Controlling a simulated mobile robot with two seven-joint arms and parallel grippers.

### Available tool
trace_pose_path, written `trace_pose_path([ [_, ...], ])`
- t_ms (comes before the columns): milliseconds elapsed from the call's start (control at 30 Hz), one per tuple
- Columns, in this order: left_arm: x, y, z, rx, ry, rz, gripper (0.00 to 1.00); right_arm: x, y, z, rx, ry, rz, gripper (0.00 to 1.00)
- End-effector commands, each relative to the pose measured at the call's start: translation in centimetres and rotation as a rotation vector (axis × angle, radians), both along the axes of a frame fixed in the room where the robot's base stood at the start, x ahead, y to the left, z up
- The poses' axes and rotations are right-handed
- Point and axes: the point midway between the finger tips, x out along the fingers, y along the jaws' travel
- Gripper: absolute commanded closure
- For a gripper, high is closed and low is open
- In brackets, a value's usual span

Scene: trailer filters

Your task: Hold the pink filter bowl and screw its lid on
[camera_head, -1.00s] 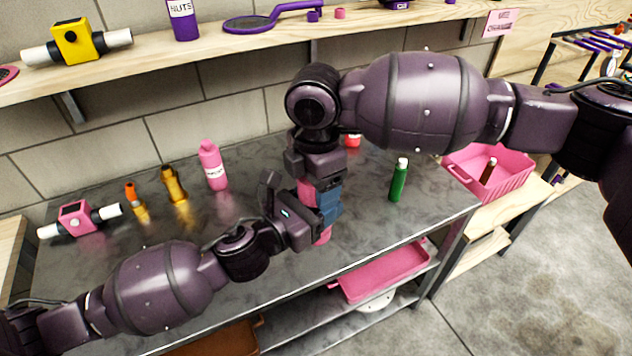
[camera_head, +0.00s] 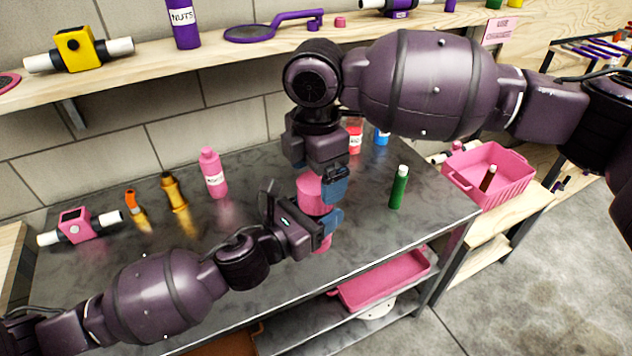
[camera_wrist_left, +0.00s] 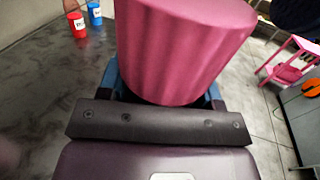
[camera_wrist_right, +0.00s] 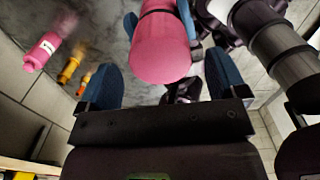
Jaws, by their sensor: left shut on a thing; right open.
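The pink filter bowl (camera_head: 323,242) is held upright above the metal bench, with its pink lid (camera_head: 312,190) on top of it in line. My left gripper (camera_head: 325,226) is shut on the bowl from the left; the left wrist view shows ribbed pink (camera_wrist_left: 180,45) between its blue fingers. My right gripper (camera_head: 325,180) points down just above the lid. In the right wrist view its blue fingers (camera_wrist_right: 160,85) are spread wide, with the lid's round top (camera_wrist_right: 160,58) beyond them. Whether the lid's thread is engaged is hidden.
A green bottle (camera_head: 399,187) stands to the right on the bench (camera_head: 370,225). A pink bottle (camera_head: 213,173), gold and orange fittings and a pink housing (camera_head: 76,226) stand left. A pink crate (camera_head: 500,195) is at the right. The shelf (camera_head: 230,50) runs behind.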

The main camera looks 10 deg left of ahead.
Motion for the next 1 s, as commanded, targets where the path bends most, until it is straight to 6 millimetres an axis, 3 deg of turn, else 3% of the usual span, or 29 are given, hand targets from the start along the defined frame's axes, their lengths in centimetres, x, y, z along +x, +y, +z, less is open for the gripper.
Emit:
trace_pose_path([
  [200,0.0,0.0,0.1,-0.001,-0.001,0.0,1.0,0.0,0.0,0.1,-0.001,0.001,0.0,0.09],
  [300,0.0,0.0,0.1,-0.001,-0.001,0.0,1.0,0.0,0.0,0.1,0.0,0.0,0.0,0.0],
  [600,0.0,0.0,0.1,-0.001,-0.001,0.0,1.0,0.0,0.0,0.5,0.001,-0.001,0.0,0.0],
  [767,0.0,0.0,0.1,-0.001,-0.001,0.0,1.0,0.0,0.0,2.5,0.001,-0.003,0.0,0.0],
  [1000,0.0,0.0,0.1,-0.001,-0.001,0.0,1.0,0.0,0.0,7.2,0.001,-0.003,0.0,0.0],
])
